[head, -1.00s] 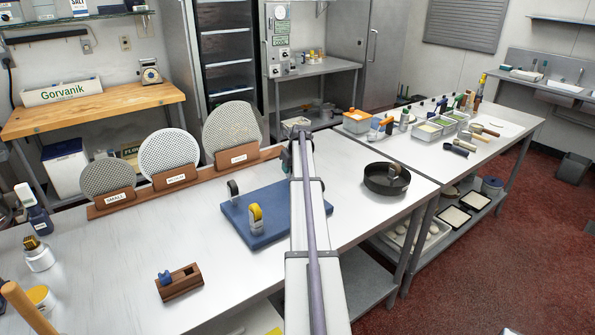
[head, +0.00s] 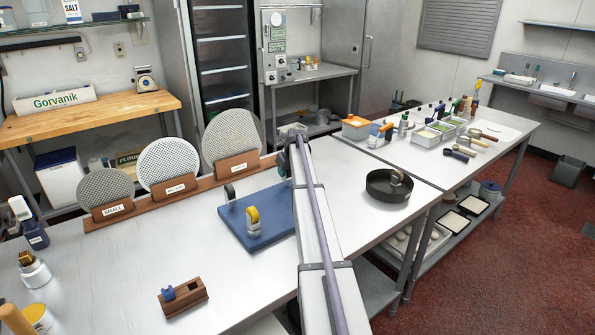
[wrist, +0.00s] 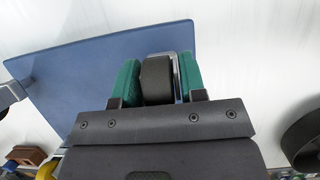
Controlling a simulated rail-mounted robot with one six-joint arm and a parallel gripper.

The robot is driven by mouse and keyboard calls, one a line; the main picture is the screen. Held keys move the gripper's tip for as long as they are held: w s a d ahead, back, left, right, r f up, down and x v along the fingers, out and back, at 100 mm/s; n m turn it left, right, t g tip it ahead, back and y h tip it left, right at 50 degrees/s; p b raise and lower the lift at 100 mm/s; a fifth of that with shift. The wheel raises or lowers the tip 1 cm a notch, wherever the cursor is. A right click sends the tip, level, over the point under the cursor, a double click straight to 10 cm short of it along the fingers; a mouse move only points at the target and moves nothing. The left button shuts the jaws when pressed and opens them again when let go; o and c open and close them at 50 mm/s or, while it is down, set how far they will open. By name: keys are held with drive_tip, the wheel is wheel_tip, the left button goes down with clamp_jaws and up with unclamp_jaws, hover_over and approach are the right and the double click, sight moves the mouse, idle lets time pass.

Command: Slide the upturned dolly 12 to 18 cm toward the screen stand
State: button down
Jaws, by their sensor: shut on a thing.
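The upturned dolly (head: 268,230) is a blue board with its casters up, lying on the steel table. It also fills the left of the wrist view (wrist: 80,75). A yellow caster (head: 253,219) and a grey caster (head: 230,193) stand on it. The screen stand (head: 155,196) is a long wooden base holding three round mesh screens, with a strip of bare table between it and the dolly. My gripper (wrist: 156,75) has green fingers shut on a dark caster wheel (wrist: 157,82). In the head view my arm hides part of the dolly's right side.
A dark round pan (head: 388,188) stands on the table to the right. A small wooden holder with a blue piece (head: 183,297) lies nearer the front. Bottles (head: 34,270) crowd the left end. The table left of the dolly is mostly clear.

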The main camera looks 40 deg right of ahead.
drive_tip(key=shift+a, duration=0.1)
drive_tip(key=c, duration=0.6)
unclamp_jaws()
drive_tip(key=shift+w+a, duration=0.1)
drive_tip(key=shift+r, duration=0.1)
drive_tip(key=p+v, duration=1)
drive_tip(key=shift+r, duration=0.25)
